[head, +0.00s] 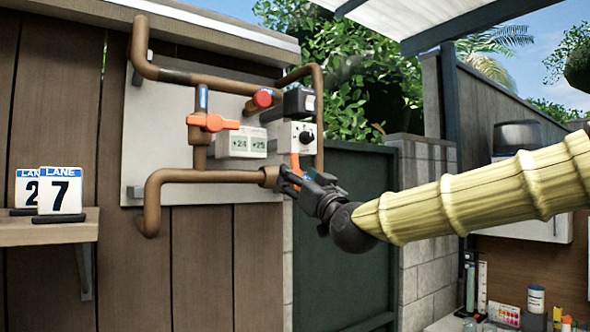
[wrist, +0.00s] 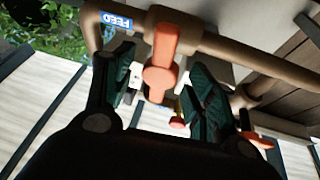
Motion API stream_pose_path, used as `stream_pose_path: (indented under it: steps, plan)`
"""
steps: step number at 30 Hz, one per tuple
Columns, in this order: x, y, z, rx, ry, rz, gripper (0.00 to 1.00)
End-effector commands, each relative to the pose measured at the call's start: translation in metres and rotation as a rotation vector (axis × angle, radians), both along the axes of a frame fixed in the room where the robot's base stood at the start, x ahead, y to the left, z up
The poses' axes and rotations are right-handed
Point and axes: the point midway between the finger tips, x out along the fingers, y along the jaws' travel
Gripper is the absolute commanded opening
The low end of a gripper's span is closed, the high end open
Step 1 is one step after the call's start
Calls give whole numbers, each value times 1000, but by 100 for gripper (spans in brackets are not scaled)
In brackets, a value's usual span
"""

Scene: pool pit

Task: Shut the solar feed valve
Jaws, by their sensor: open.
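The solar feed valve's orange handle (wrist: 161,72) is in the wrist view, beside a blue FEED tag (wrist: 117,21) on the brown pipe. It looks roughly crosswise to the pipe. My gripper (wrist: 160,68) is open, with one dark finger on each side of the handle; I cannot tell whether either touches it. In the head view my gripper (head: 299,182) is at the lower right of the pipework. The upper part of the orange handle (head: 295,160) shows above it; the fingers hide the rest.
Another valve with an orange handle (head: 213,123) sits to the left. A wooden shelf (head: 40,232) holds lane number cards (head: 60,190). A green gate (head: 340,260) stands behind.

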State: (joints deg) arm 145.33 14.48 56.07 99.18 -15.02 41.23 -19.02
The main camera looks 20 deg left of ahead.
Motion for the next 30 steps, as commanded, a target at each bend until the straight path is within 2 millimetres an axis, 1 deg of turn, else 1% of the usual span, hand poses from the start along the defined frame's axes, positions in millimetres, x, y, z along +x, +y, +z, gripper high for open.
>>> stream_pose_path:
  steps: [1,6,16,17,21,24,30]
  plan:
    - [4,4,4,0,2,0,56]
    - [11,11,7,0,0,0,56]
    - [12,12,6,0,0,0,56]
    - [12,12,6,0,0,0,52]
    - [12,12,7,0,0,0,27]
    - [12,12,7,0,0,0,10]
    - [12,12,6,7,9,-1,10]
